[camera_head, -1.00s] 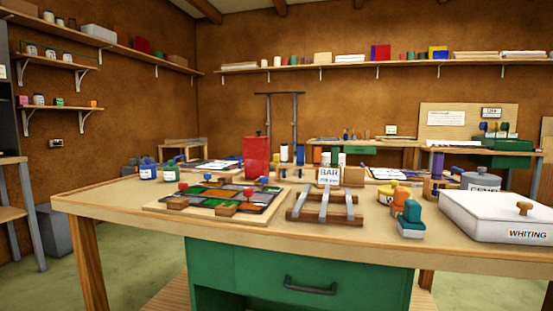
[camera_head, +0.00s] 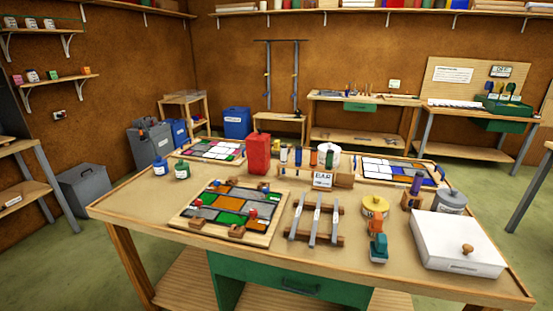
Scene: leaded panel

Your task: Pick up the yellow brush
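I cannot make out a yellow brush for certain. On the back right bench, several small upright tools with coloured tops (camera_head: 503,90) stand in or behind a green tray (camera_head: 505,107); they are too small to name. On the near table (camera_head: 150,205), a yellow pot (camera_head: 375,208) stands right of centre. In front of it are an orange-topped piece (camera_head: 376,224) and a teal piece (camera_head: 378,248), close together. Neither of my grippers is in view.
The near table holds a stained-glass panel (camera_head: 228,210), a rack of metal bars (camera_head: 315,222), a red canister (camera_head: 257,154) and a white lidded box (camera_head: 458,243). Green floor (camera_head: 60,240) is open at the left, and between the near table and back benches.

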